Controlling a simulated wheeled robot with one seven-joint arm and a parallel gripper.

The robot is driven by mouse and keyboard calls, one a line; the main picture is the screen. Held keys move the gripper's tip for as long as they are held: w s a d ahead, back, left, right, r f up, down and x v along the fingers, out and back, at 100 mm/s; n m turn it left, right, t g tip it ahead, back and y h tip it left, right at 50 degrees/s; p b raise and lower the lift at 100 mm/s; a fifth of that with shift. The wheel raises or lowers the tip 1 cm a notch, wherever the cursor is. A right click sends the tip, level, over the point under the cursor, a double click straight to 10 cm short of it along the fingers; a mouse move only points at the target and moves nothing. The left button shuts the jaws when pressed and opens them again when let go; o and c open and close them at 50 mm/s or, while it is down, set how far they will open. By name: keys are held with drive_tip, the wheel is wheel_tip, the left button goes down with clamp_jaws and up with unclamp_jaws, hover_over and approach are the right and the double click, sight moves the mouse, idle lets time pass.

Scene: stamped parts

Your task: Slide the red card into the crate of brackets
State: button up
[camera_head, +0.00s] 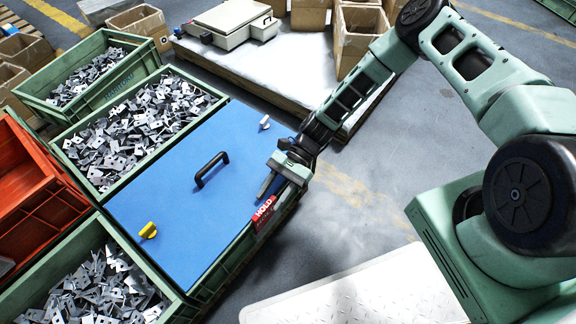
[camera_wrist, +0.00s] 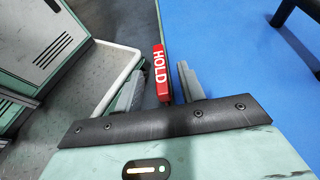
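The red card (camera_head: 264,208) marked HOLD stands at the right edge of the blue-lidded crate; its lower part looks darker. In the wrist view the card (camera_wrist: 160,72) shows between my two fingers, with a gap on each side. My gripper (camera_head: 268,187) is open by the card, over the lid's right edge; it also shows in the wrist view (camera_wrist: 160,82). Three green crates hold grey metal brackets: one in the middle (camera_head: 203,80), one at the back left (camera_head: 140,62) and one at the front left (camera_head: 62,244). Which one the task means, I cannot tell.
The blue lid (camera_head: 180,205) carries a black handle (camera_head: 210,168), a yellow knob (camera_head: 148,231) and a pale knob (camera_head: 264,122). An orange crate (camera_head: 35,185) stands at the left. A pallet with a scale (camera_head: 228,22) and cardboard boxes (camera_head: 357,38) is behind.

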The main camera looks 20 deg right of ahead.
drive_tip(key=p+v, duration=0.3)
drive_tip(key=v, duration=1.3)
drive_tip(key=shift+w, duration=0.1)
drive_tip(key=s+a+r+n+h, duration=0.2)
drive_tip(key=r+n+h, duration=0.1)
drive_tip(key=r, duration=0.3)
drive_tip(key=s+a+r+n+t+h, duration=0.1)
drive_tip(key=s+a+r+n+h, duration=0.1)
drive_tip(key=a+r+n, duration=0.3)
drive_tip(key=s+r+n+h, duration=0.2)
drive_tip(key=s+r+h, duration=0.1)
drive_tip(key=r, duration=0.4)
drive_tip(key=s+r+n+t+h, duration=0.3)
drive_tip(key=s+r+n+t, duration=0.3)
drive_tip(key=s+r+n, duration=0.5)
drive_tip(key=s+r+m+p, duration=0.1)
drive_tip(key=r+p, duration=1.5)
drive_tip(key=r, duration=0.1)
drive_tip(key=s+r+m+p, duration=0.1)
drive_tip(key=s+r+p, duration=0.1)
drive_tip(key=r+p, duration=1.5)
drive_tip(key=shift+s, duration=0.25)
